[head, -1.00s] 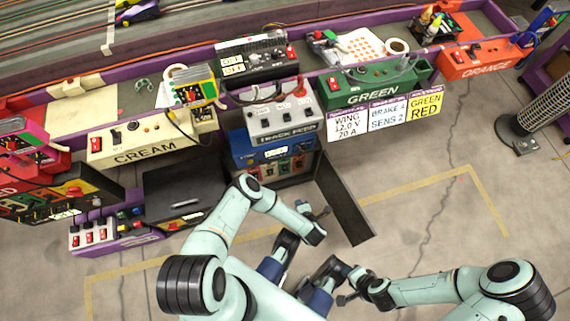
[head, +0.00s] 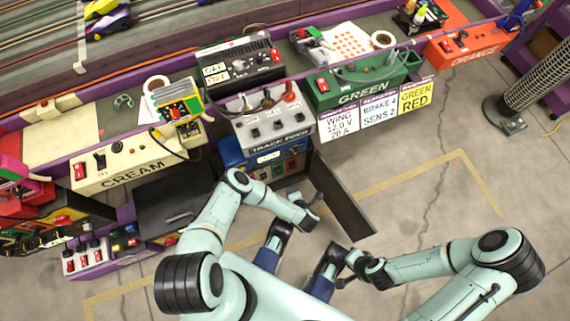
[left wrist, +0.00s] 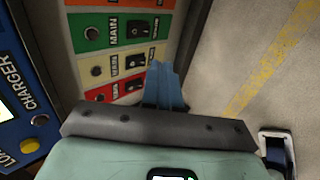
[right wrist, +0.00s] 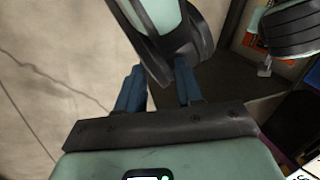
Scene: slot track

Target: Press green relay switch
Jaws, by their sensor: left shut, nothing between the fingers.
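The relay panel with coloured rows is low under the blue charger box, in the head view (head: 291,167). In the left wrist view its green row (left wrist: 78,31) is near the top, with a round dark fitting and a black rocker switch (left wrist: 140,31) beside the word MAIN. Cream and red rows lie below it, an orange one above. My left gripper (left wrist: 164,68) is shut and empty, its blue fingers in front of the panel's lower right, below the green switch in the picture. Contact cannot be told. My right gripper (right wrist: 158,68) is open and empty.
A dark open door (head: 342,202) stands right of the panel. The blue charger face (left wrist: 22,105) is at the left wrist view's left. The grey track feed box (head: 272,125) is above, the green console (head: 345,100) to its right.

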